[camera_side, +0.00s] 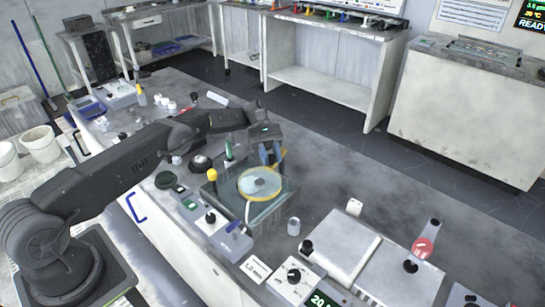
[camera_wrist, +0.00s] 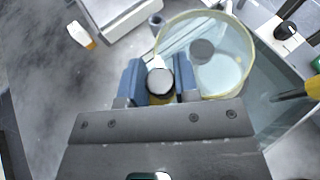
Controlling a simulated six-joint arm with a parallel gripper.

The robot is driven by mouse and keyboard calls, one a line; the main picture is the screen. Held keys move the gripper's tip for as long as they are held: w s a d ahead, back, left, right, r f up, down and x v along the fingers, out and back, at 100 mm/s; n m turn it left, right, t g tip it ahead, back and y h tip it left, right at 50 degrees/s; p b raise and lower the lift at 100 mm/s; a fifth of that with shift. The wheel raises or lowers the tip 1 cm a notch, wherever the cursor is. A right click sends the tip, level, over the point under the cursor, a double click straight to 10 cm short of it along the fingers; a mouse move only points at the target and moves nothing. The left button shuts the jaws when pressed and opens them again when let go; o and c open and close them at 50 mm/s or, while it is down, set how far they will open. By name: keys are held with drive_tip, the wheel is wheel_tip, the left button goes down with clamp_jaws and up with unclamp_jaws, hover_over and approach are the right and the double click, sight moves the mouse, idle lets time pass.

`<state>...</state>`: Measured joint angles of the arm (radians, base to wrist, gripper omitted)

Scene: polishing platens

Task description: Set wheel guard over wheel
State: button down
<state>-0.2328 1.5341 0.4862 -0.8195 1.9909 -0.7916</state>
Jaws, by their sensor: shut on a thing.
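The wheel guard (camera_side: 260,200) is a yellow ring with a tab on its far side. My gripper (camera_side: 269,156) has its blue fingers at that tab. In the wrist view my gripper (camera_wrist: 160,82) is shut on a round grey-topped grip with yellow below it. The guard's pale yellow rim (camera_wrist: 251,50) extends to the upper right of the fingers. The pale wheel (camera_side: 262,188) with a grey hub shows inside the ring; the wheel (camera_wrist: 222,74) also shows through it in the wrist view. I cannot tell whether the guard is resting or held above.
A clear-walled basin (camera_side: 262,218) surrounds the wheel area. A yellow-topped post (camera_side: 212,175) stands at its left, and control boxes (camera_side: 211,220) line the front. A small grey cup (camera_side: 294,226) stands to the right. The bench behind the basin is mostly clear.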

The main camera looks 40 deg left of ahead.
drive_tip(key=shift+f, duration=0.15)
idle(0.3)
drive_tip(key=c, duration=0.9)
unclamp_jaws()
drive_tip(key=shift+o, duration=0.2)
drive_tip(key=shift+d, duration=0.15)
drive_tip(key=w+d+n+t, duration=0.5)
drive_tip(key=w+n+t, duration=0.1)
drive_tip(key=n+t, duration=0.75)
drive_tip(key=s+d+r+v, duration=0.1)
drive_tip(key=v, duration=1.3)
drive_tip(key=s+d+r+m+g+y, duration=0.2)
drive_tip(key=s+d+r+m, duration=0.3)
drive_tip(key=s+r+m, duration=0.3)
drive_tip(key=s+d+r+m+g+y, duration=0.2)
drive_tip(key=s+d+r+m, duration=0.3)
drive_tip(key=s+r+m, duration=0.3)
drive_tip(key=s+m+y, duration=0.1)
drive_tip(key=s, duration=0.2)
drive_tip(key=shift+s+d+y, duration=0.3)
drive_tip(key=shift+s, duration=0.1)
